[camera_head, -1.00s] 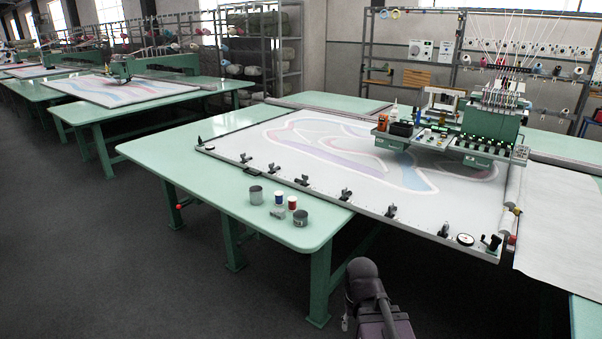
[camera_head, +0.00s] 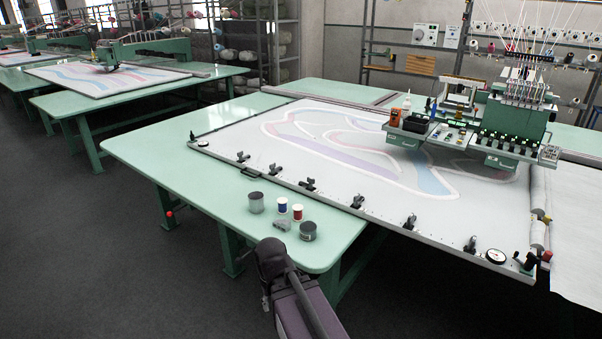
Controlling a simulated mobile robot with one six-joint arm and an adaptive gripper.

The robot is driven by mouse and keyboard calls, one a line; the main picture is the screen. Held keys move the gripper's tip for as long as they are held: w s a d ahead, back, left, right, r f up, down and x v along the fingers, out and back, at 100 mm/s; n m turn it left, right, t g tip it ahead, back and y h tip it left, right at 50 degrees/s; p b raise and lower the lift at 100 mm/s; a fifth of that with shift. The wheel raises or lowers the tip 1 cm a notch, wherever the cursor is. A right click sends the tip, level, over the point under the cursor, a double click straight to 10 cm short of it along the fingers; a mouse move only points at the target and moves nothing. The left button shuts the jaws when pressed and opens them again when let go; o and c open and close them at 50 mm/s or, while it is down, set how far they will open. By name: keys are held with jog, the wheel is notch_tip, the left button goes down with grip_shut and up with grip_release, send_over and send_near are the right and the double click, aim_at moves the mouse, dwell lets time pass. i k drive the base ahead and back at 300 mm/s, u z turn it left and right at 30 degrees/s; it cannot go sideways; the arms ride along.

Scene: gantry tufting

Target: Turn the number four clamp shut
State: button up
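Several small black clamps sit in a row along the near edge of the white frame (camera_head: 330,206). They include the leftmost clamp (camera_head: 242,157), a small one (camera_head: 273,170), one left of the middle (camera_head: 307,184), one near the middle (camera_head: 357,201), one further right (camera_head: 409,222) and the rightmost (camera_head: 470,244). No numbers can be read on them, and whether each is open or shut is too small to tell. My dark arm rises at the bottom, in front of the table and short of the clamps. My gripper does not show.
The green table (camera_head: 160,158) bears two grey tins (camera_head: 256,202) (camera_head: 308,231), a blue spool (camera_head: 282,206) and a red spool (camera_head: 297,212) near its front corner. A round dial (camera_head: 496,256) and a black-handled fitting (camera_head: 527,262) sit at the frame's right corner. The tufting machine (camera_head: 510,125) stands over the frame. Floor at left is clear.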

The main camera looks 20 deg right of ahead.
aim_at(311, 181)
jog(key=z, duration=0.2)
jog(key=i, duration=1.25)
jog(key=z, duration=0.6)
